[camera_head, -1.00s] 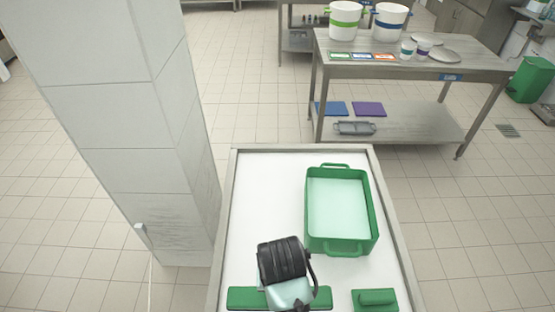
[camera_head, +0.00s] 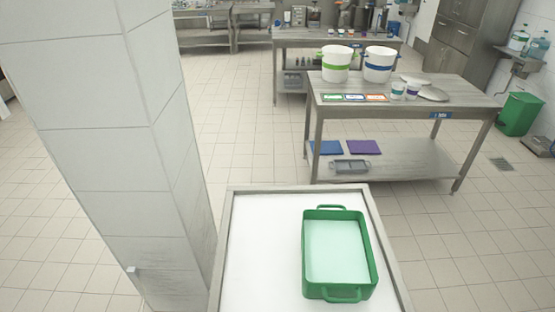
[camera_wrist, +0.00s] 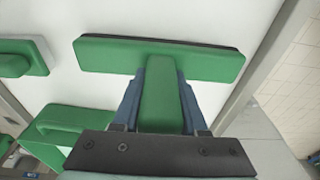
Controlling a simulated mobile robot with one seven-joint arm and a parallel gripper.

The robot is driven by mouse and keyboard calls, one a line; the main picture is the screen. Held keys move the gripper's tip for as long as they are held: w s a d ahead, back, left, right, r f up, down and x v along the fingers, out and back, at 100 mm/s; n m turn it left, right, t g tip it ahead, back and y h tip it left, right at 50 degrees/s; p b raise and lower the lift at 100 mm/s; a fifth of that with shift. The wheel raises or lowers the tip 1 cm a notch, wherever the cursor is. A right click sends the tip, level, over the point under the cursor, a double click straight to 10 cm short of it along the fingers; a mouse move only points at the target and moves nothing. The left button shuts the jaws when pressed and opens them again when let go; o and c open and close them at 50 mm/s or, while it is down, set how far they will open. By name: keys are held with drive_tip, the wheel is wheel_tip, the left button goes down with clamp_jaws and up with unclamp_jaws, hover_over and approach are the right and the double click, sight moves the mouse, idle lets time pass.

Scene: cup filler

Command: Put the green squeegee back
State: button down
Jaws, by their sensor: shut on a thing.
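The green squeegee (camera_wrist: 210,62) shows in the wrist view, with its wide head across the top and its handle running down toward me. My gripper (camera_wrist: 160,85) is shut on the handle, with a blue-grey finger on each side of it. The head lies over the white table top; I cannot tell whether it touches. In the head view the squeegee and my gripper are below the picture edge.
A green tray (camera_head: 310,255) with a pale inside stands on the white-topped table (camera_head: 255,240); part of green objects shows at the wrist view's left. A tiled pillar (camera_head: 115,160) rises left of the table. A steel table (camera_head: 410,100) with buckets stands behind, with open floor between.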

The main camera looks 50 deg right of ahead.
drive_tip(key=shift+c, duration=2.2)
unclamp_jaws()
drive_tip(key=shift+f, duration=0.1)
